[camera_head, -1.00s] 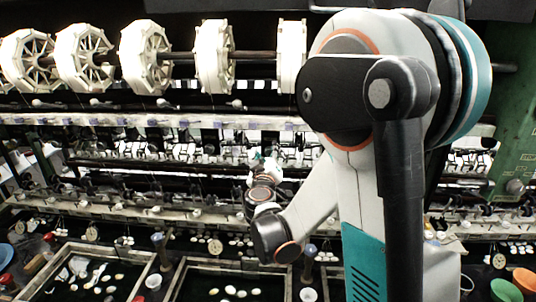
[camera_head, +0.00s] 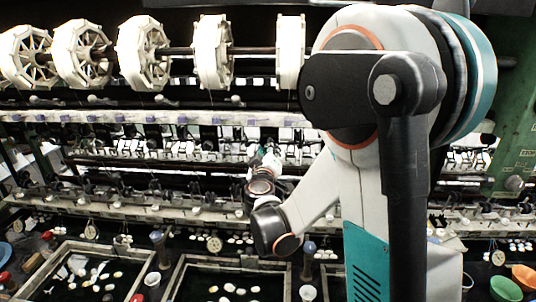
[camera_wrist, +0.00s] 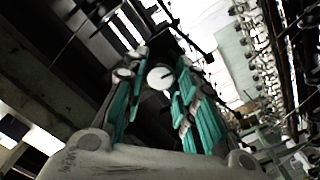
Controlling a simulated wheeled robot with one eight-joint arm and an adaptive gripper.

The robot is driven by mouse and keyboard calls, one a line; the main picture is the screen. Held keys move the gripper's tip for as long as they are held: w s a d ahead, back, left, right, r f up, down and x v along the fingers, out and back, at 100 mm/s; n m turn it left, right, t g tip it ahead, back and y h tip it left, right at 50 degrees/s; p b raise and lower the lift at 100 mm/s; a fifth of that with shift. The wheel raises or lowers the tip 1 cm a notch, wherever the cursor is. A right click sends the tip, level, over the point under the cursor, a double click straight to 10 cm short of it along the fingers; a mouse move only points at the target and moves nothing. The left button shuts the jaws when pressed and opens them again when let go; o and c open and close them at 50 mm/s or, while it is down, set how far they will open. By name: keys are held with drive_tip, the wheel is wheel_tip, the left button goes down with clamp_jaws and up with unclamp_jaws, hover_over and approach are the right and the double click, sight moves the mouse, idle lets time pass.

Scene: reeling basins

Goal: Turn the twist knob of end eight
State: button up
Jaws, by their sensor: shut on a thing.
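In the wrist view, a small round pale knob face (camera_wrist: 160,77) with a dark mark sits between the teal-padded fingers of my gripper (camera_wrist: 159,66). The fingers are closed about it, one on each side. The rest of the knob and its mount are dark and hard to make out. In the head view, my gripper (camera_head: 266,158) is small, at the machine's middle rails, beyond my bent wrist. The knob cannot be made out there, and no end number is readable.
White reels (camera_head: 144,54) line the top of the machine. Dark basins (camera_head: 225,284) with pale cocoons lie below. An orange bowl (camera_head: 525,277) and a green bowl (camera_head: 505,289) stand at lower right. Rails and small fittings crowd around my gripper.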

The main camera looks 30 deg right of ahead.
drive_tip(key=o, duration=1.1)
drive_tip(key=v, duration=1.2)
